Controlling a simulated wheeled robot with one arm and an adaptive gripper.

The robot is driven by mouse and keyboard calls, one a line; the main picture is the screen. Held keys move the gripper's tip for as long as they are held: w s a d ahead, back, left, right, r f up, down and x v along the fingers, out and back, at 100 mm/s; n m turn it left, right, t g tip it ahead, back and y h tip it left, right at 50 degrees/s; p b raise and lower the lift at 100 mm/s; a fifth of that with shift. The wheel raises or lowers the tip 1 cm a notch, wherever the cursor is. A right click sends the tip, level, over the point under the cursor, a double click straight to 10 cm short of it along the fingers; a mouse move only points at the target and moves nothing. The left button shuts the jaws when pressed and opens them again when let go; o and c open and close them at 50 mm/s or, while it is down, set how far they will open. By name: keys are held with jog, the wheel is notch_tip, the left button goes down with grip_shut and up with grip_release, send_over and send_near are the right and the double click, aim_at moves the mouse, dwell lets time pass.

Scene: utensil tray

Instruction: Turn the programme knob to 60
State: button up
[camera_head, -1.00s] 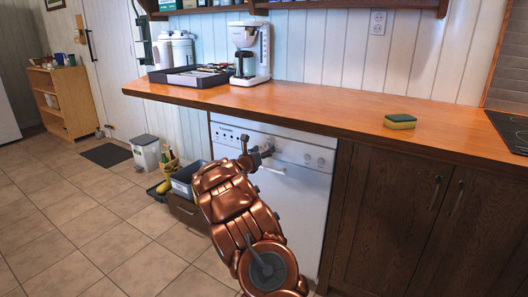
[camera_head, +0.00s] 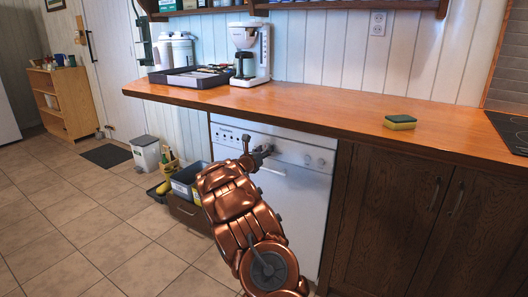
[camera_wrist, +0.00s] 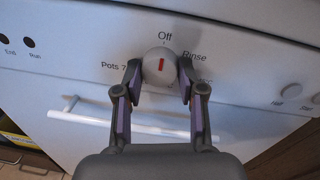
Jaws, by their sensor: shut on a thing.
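The programme knob (camera_wrist: 160,64) is a round pale knob with a red mark, on the front panel of the white dishwasher (camera_head: 296,205). The red mark stands nearly upright, in line with "Off" printed above the knob. "Rinse" is printed to the upper right and "Pots 7…" to the left; the lower labels are hidden by my fingers, and I cannot read a 60. My gripper (camera_wrist: 160,75) is shut on the knob, one finger on each side. In the head view my gripper (camera_head: 262,154) is at the panel and hides the knob.
The dishwasher's white handle (camera_wrist: 130,125) runs below the knob, under my fingers. Two smaller knobs (camera_head: 314,161) are to the right on the panel. The wooden counter (camera_head: 330,108) overhangs above, with a sponge (camera_head: 400,122) on it. Bins (camera_head: 188,180) stand on the floor at left.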

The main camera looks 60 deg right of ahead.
jog(key=shift+f+m+b, duration=0.1)
jog(key=shift+m+b, duration=0.2)
jog(key=shift+b, duration=0.15)
jog(key=shift+c, duration=0.3)
jog(key=shift+f+m+b, duration=0.1)
jog(key=shift+m+b, duration=0.4)
jog(key=shift+b, duration=0.25)
jog(key=m+b, duration=0.5)
jog(key=b, duration=0.1)
jog(key=shift+f+b, duration=0.2)
jog(key=shift+b, duration=0.2)
jog(key=m+b, duration=0.4)
jog(key=shift+r+h, duration=0.1)
jog(key=shift+h, duration=0.2)
jog(key=shift+r+m+g+b, duration=0.2)
jog(key=shift+m+g+b, duration=0.1)
jog(key=shift+m+b, duration=0.6)
jog(key=o, duration=1.1)
jog(key=shift+o, duration=0.2)
